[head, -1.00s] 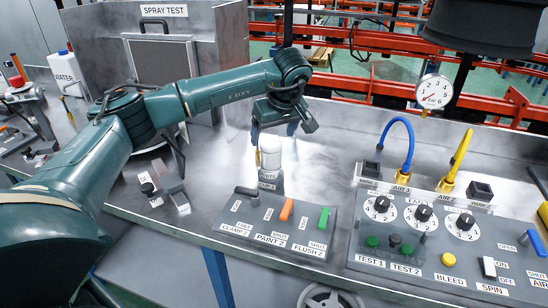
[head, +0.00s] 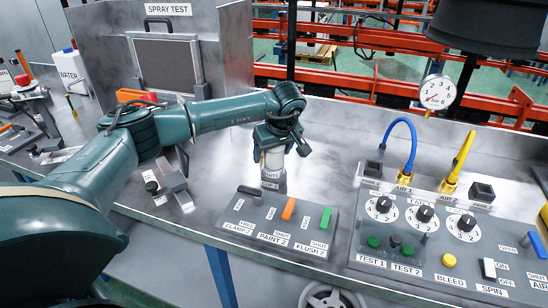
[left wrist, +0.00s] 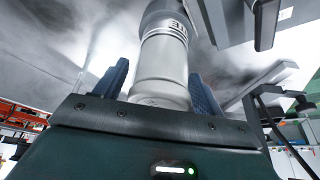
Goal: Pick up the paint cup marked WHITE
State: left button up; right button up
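The paint cup marked WHITE (head: 272,161) is a pale cylinder standing upright at the back edge of the grey control block, its label partly readable. My left gripper (head: 277,143) is over the cup's top, coming down from above. In the left wrist view the cup (left wrist: 160,72) stands between the two blue fingers (left wrist: 158,88), with the letters "TE" showing on it. A thin gap shows beside the left finger; contact at the right finger is unclear. The fingers look open around the cup. My right gripper is not in view.
The control block (head: 262,228) with black, orange and green levers lies just in front of the cup. A panel (head: 425,247) with knobs and blue and yellow hoses stands to the right. The spray test box (head: 168,60) is behind left.

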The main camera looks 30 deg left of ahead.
pick_arm(q)
jog(key=c, duration=1.1)
jog(key=shift+o, duration=0.2)
jog(key=shift+r, duration=0.2)
